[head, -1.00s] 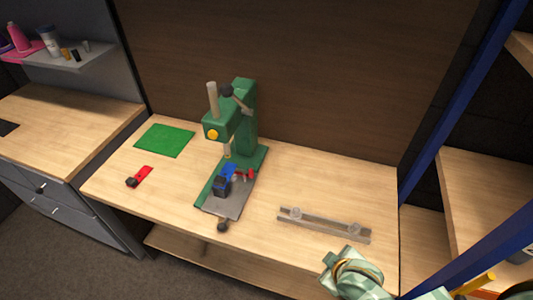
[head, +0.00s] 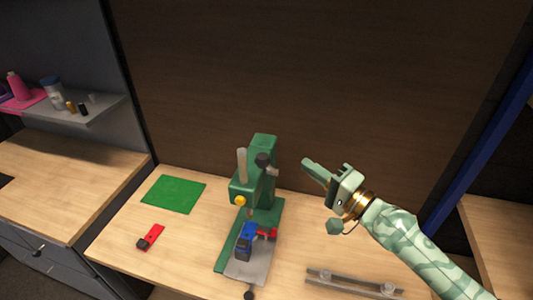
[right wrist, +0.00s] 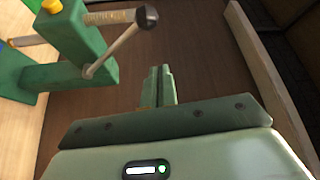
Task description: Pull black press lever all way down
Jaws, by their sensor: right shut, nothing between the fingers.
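A green press (head: 259,185) stands on the wooden workbench. Its lever has a black knob (head: 263,160) held up near the top of the press head, beside the pale upright post. In the right wrist view the lever's rod (right wrist: 117,45) slants up to the round knob (right wrist: 147,15), at upper left. My right gripper (head: 308,163) is in the air to the right of the press, its shut, empty fingers pointing toward the knob with a gap between. The fingers also show in the right wrist view (right wrist: 158,80). My left gripper is out of view.
A blue and black piece (head: 245,240) with a red part is on the press base. A green mat (head: 174,194) and a red piece (head: 151,236) lie left. A metal rail (head: 350,283) lies at front right. A dark wall (head: 330,80) stands behind.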

